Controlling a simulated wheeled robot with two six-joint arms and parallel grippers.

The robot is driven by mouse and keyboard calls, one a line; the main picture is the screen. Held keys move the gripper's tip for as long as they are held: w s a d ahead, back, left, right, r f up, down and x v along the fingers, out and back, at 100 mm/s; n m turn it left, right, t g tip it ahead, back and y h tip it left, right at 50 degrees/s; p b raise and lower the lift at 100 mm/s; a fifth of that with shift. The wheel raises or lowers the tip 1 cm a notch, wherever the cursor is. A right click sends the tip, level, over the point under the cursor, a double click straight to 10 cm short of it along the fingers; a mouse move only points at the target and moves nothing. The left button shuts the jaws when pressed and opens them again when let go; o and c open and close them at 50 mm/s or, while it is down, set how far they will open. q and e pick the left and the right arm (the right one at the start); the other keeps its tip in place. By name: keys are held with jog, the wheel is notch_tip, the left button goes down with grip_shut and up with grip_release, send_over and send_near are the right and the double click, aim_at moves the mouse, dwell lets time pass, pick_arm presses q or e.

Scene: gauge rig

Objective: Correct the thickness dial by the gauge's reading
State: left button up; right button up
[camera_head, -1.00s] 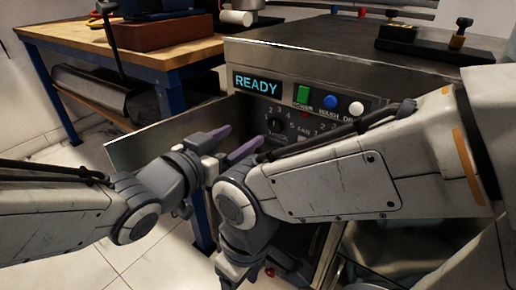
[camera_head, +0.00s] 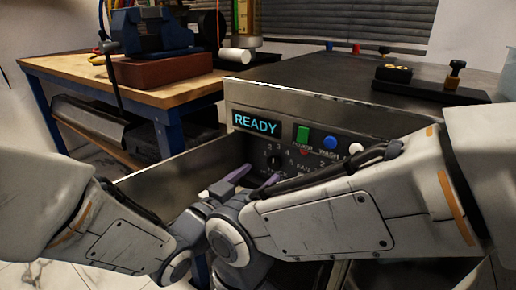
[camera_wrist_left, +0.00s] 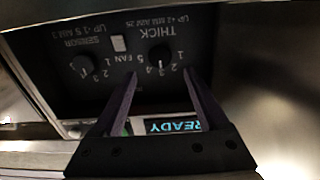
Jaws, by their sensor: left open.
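The thickness dial, a black knob under the THICK label, shows on the dark panel in the head view (camera_head: 274,161) and upside down in the left wrist view (camera_wrist_left: 162,56). Numbers ring it; its light mark seems to point near 3, but is too small to be sure. My left gripper (camera_head: 262,174) is open, its two purple fingers reaching toward this dial. In the left wrist view the gripper (camera_wrist_left: 160,74) has its fingertips either side of the dial's lower edge, with no clear contact. My right arm crosses in front; its gripper is out of sight. I cannot pick out a gauge reading.
A READY display (camera_head: 256,123), green button (camera_head: 302,134) and blue button (camera_head: 330,142) sit beside the dial. A second knob (camera_wrist_left: 83,66) is marked SENSOR. A metal side wall (camera_head: 180,163) stands left of the panel. A wooden bench (camera_head: 70,72) is behind.

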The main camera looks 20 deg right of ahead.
aim_at(274, 163)
pick_arm(q)
jog(key=x, duration=0.2)
jog(key=b+x, duration=0.1)
jog(key=x, duration=0.1)
jog(key=shift+w+d+f+b, duration=0.25)
jog(key=shift+b, duration=0.05)
jog(key=shift+w+d+r, duration=0.1)
jog(key=shift+w+d, duration=0.35)
jog(key=shift+d, duration=0.1)
grip_shut()
jog(key=m+b, duration=0.2)
jog(key=m, duration=0.2)
jog(key=shift+m, duration=0.3)
jog(key=shift+s+d+m+b, duration=0.1)
jog(key=shift+m+b, duration=0.85)
jog(key=shift+m, duration=0.55)
